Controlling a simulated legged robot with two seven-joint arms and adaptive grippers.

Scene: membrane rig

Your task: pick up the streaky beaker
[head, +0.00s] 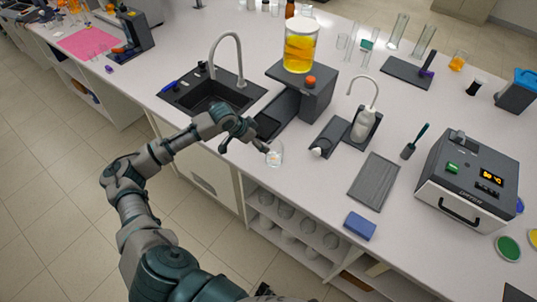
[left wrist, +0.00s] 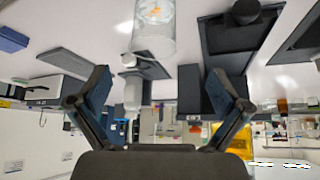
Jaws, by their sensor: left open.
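The streaky beaker (head: 274,156) is a small clear beaker with orange and whitish marks. It stands near the front edge of the white counter in the head view. In the left wrist view, which looks upside down, the beaker (left wrist: 153,32) is at the top middle, and its top edge is cut off by the frame. My left gripper (head: 246,143) is open and empty, just left of the beaker. In the left wrist view its two fingers (left wrist: 162,84) are spread wide, with the beaker beyond their tips and not between them. My right gripper is not in view.
Behind the beaker stands a dark rig (head: 316,96) bearing a yellow-filled cylinder (head: 300,48). A sink (head: 205,93) is at the left. Open shelves are below.

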